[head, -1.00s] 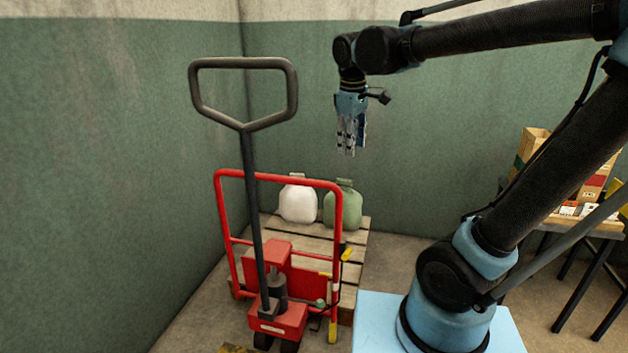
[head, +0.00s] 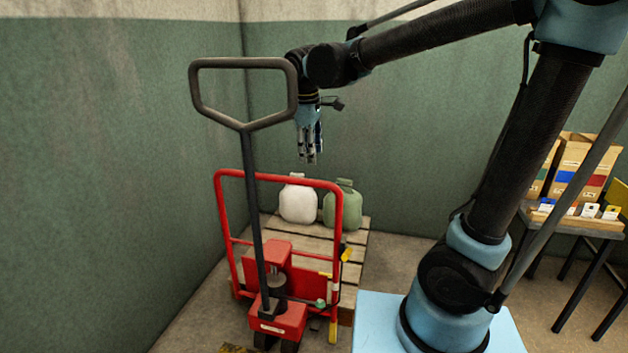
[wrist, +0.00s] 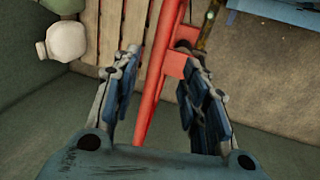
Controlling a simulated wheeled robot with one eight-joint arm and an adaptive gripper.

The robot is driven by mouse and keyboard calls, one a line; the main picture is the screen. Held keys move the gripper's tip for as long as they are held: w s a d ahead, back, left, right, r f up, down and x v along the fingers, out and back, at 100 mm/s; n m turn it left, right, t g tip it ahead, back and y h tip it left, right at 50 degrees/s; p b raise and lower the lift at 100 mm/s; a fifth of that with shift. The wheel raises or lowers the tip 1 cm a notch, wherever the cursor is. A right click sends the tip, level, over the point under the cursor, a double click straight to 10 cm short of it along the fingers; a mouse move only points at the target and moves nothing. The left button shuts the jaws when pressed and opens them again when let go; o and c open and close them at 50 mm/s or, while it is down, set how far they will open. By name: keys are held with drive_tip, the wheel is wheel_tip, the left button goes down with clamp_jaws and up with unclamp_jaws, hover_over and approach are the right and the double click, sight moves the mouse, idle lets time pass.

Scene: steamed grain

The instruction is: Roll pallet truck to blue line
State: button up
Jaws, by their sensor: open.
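The red pallet truck (head: 277,320) stands at the left in the head view, near the room's corner. Its dark loop handle (head: 246,125) stands upright on a long shaft. A red tubular frame (head: 277,179) rises behind the shaft; in the wrist view the red frame (wrist: 163,85) passes between the fingers, lower down. My gripper (head: 307,160) points down, open and empty, above the pallet (head: 361,238) and to the right of the handle loop. In the wrist view my gripper (wrist: 157,90) shows its fingers spread apart. The blue line cannot be made out.
A white jug (head: 298,204) and a green jug (head: 342,208) stand on the wooden pallet. Walls close in at left and back. A table (head: 598,230) with boxes (head: 578,160) stands at the right. A yellow-black floor marking (head: 236,349) shows at the bottom.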

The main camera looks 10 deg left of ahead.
sight(313, 181)
drive_tip(key=f, duration=0.3)
drive_tip(key=w+f, duration=0.1)
drive_tip(key=f, duration=0.3)
drive_tip(key=w+f, duration=0.1)
drive_tip(key=f, duration=0.2)
drive_tip(key=shift+f, duration=0.3)
drive_tip(key=shift+c, duration=0.3)
drive_tip(key=shift+d, duration=0.15)
clamp_jaws()
